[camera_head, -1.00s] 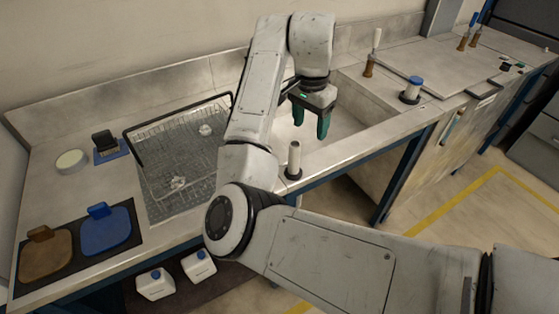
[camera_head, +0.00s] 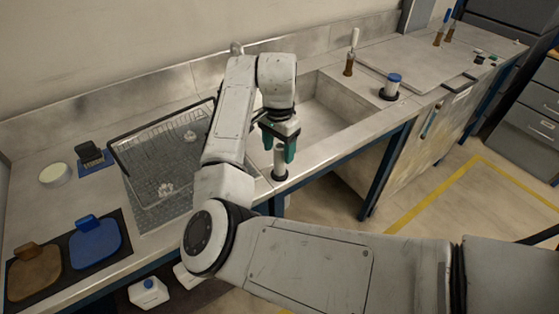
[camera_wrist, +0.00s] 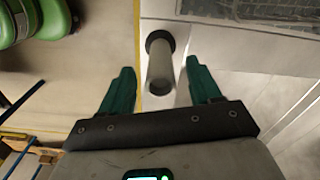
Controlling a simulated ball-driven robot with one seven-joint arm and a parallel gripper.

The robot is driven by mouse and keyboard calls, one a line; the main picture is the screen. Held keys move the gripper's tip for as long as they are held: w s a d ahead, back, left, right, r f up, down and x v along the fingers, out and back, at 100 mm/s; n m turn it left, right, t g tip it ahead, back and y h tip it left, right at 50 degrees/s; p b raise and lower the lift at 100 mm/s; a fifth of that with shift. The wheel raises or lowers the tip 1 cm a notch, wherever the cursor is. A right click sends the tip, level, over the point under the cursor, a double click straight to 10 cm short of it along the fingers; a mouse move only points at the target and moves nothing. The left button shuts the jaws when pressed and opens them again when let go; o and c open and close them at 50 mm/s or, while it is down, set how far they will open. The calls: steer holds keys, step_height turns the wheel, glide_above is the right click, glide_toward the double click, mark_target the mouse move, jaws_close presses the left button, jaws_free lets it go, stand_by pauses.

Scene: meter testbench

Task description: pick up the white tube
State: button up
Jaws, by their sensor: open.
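The white tube (camera_head: 280,160) stands upright in a dark round base on the counter's front edge, beside the sink. It also shows in the wrist view (camera_wrist: 159,70), lying between the two fingers as seen from above. My gripper (camera_head: 279,150) is open, with its green fingers pointing down around the upper part of the tube. In the wrist view my gripper (camera_wrist: 158,85) has a finger on each side of the tube, with a visible gap on both sides. The tube's top is partly hidden by the fingers in the head view.
A wire basket (camera_head: 135,176) stands left of my arm. The sink basin (camera_head: 325,110) is behind and right of the tube. A blue-capped container (camera_head: 392,86) and a white-topped brush-like tool (camera_head: 352,52) stand farther right. Blue (camera_head: 95,240) and brown (camera_head: 35,268) pieces lie at the left.

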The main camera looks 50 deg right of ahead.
steer(key=shift+f, duration=0.95)
jaws_close()
